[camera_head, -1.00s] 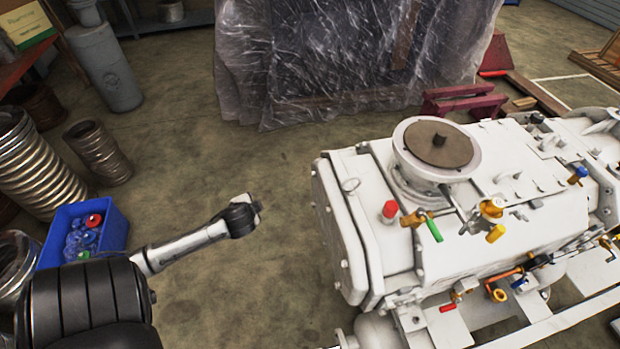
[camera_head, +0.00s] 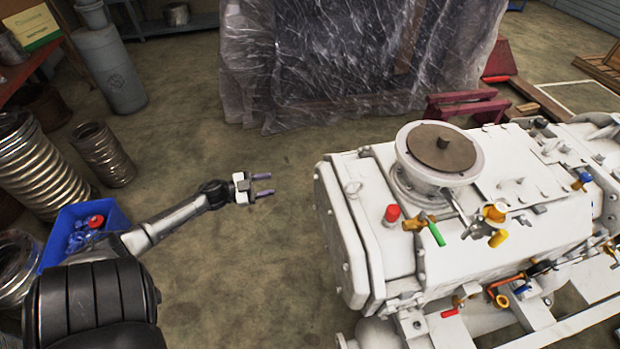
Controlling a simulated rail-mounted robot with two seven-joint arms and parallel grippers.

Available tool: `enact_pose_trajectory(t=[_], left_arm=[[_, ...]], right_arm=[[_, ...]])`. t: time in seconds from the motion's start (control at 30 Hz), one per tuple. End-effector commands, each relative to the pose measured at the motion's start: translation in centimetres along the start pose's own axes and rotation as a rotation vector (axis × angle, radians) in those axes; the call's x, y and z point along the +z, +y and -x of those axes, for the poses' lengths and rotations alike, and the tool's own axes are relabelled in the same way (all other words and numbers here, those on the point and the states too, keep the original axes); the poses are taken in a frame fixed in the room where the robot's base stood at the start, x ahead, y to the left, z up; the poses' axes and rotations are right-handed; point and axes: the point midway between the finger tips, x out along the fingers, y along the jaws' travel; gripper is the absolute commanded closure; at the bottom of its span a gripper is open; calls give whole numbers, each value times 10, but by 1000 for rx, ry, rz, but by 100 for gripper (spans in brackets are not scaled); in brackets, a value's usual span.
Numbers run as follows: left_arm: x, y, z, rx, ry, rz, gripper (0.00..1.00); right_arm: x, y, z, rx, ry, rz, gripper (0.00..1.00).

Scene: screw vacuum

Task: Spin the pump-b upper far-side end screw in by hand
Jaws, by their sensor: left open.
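The large white pump (camera_head: 470,218) stands on the right in the head view, with a round brown-capped flange on top. Its left end plate (camera_head: 342,240) has several small screw heads along its edge; I cannot tell which one is the upper far-side end screw. My left gripper (camera_head: 264,184) is open and empty, its two fingers pointing right toward the end plate. A clear gap of floor lies between the fingertips and the pump. My right gripper is not in view.
A blue bin (camera_head: 62,228) with red and blue parts sits at the left, behind my left arm. Coiled metal hoses (camera_head: 40,170) stand beside it. A plastic-wrapped crate (camera_head: 340,70) stands at the back. The floor (camera_head: 240,270) left of the pump is free.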

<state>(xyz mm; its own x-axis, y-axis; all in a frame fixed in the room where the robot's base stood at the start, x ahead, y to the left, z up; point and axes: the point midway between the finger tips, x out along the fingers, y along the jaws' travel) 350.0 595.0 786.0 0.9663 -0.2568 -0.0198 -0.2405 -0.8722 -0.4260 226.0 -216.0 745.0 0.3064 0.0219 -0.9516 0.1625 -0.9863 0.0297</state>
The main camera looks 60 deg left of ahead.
Motion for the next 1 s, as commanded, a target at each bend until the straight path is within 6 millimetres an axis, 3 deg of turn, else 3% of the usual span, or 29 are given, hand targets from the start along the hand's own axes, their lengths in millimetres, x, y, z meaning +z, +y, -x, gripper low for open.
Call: enact_pose_trajectory(t=[0.27, 0.7, 1.0], left_arm=[[-6, 6, -12, 35, 39, 86, 55], [-8, 9, -90, 32, 39, 84, 55], [-10, 10, -127, 33, 37, 85, 55]], right_arm=[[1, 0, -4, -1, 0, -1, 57], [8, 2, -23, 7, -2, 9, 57], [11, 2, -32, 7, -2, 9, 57]])
